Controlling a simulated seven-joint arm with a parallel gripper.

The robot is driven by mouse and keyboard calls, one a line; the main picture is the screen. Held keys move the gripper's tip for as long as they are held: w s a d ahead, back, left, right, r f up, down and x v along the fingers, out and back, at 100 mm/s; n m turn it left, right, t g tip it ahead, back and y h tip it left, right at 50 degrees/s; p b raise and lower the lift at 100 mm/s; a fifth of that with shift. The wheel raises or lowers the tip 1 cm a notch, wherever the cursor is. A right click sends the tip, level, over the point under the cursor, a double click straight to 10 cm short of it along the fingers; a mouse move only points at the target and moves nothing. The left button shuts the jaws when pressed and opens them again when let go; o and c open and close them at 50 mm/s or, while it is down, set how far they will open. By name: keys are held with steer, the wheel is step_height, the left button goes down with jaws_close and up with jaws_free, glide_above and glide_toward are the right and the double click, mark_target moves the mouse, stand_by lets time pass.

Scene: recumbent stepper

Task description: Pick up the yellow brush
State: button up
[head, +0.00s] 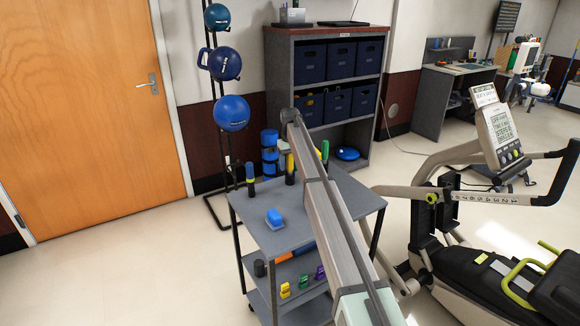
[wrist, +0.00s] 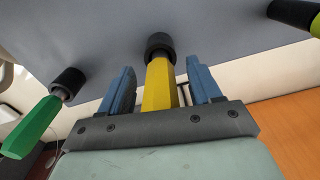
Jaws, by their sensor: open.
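The yellow brush (head: 290,167) stands upright on the top of the grey cart (head: 258,238), with a black end down on the surface. In the wrist view the yellow brush (wrist: 160,85) lies between the two blue fingers of my gripper (wrist: 161,88). The fingers are spread, with a visible gap on each side of it. Contact cannot be seen. In the head view my arm passes just right of the brush, and my gripper cannot be made out clearly.
A shelf (head: 271,70) stands behind and a stepper (head: 470,260) right.

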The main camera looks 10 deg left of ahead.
steer(key=shift+c, duration=0.3)
steer(key=c, duration=1.1)
steer(key=shift+o, duration=0.2)
steer(key=shift+r, duration=0.1)
step_height(320, 180, up, 10)
steer(key=shift+f, duration=0.1)
